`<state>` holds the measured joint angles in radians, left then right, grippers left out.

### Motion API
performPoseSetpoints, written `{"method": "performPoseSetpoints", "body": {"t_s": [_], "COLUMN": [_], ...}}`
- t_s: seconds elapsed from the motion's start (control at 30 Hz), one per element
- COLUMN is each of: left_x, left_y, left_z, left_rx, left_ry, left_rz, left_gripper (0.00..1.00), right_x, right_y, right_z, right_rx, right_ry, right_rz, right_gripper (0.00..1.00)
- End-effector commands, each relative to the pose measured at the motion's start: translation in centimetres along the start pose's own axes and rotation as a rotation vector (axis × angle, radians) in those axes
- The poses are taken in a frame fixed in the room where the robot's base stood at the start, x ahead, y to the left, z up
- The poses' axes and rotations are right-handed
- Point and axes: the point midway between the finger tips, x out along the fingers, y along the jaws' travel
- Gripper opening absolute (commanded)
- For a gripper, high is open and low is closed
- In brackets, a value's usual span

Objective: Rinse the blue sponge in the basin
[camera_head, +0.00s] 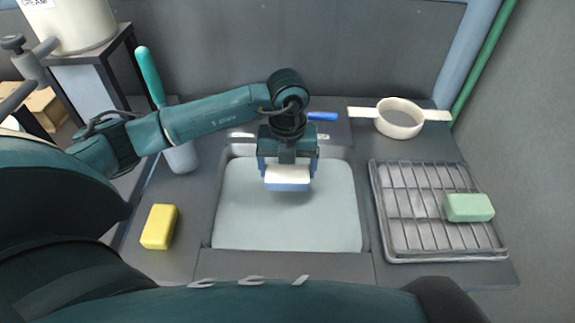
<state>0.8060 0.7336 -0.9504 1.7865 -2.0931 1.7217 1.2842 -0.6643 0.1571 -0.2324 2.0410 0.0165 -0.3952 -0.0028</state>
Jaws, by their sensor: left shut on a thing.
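My left gripper (287,163) comes in from the left and points down over the basin (240,215). It is shut on a block with a white top and a blue lower part, the blue sponge (287,186). The sponge is over the back middle of the basin. The basin has a pale, flat grey-green surface, and I cannot tell whether it is water or the floor. I cannot tell whether the sponge touches it. My right gripper is not in view.
A yellow sponge (159,227) lies left of the basin. A wire rack (405,235) on the right holds a green sponge (469,207). A white two-handled ring (399,118) stands at the back right. The front of the basin is clear.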

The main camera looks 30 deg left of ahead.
Motion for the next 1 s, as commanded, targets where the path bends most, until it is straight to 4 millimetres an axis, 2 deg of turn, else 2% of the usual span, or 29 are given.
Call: {"method": "performPoseSetpoints", "body": {"t_s": [0.2, 0.53, 1.0], "left_x": [1.8, 5.2, 9.9], "left_y": [0.0, 0.0, 0.0], "left_z": [0.0, -0.1, 0.0], "left_rx": [-0.004, -0.002, -0.002], "left_ry": [0.001, 0.002, 0.0], "left_rz": [0.001, 0.001, 0.001], "left_gripper": [0.63, 0.63, 0.63], "right_x": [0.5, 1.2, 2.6], "right_y": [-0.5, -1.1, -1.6], "right_z": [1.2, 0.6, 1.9], "right_rx": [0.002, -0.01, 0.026], "right_ry": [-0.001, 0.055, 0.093], "right_rz": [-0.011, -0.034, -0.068], "right_gripper": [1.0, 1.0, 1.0]}}
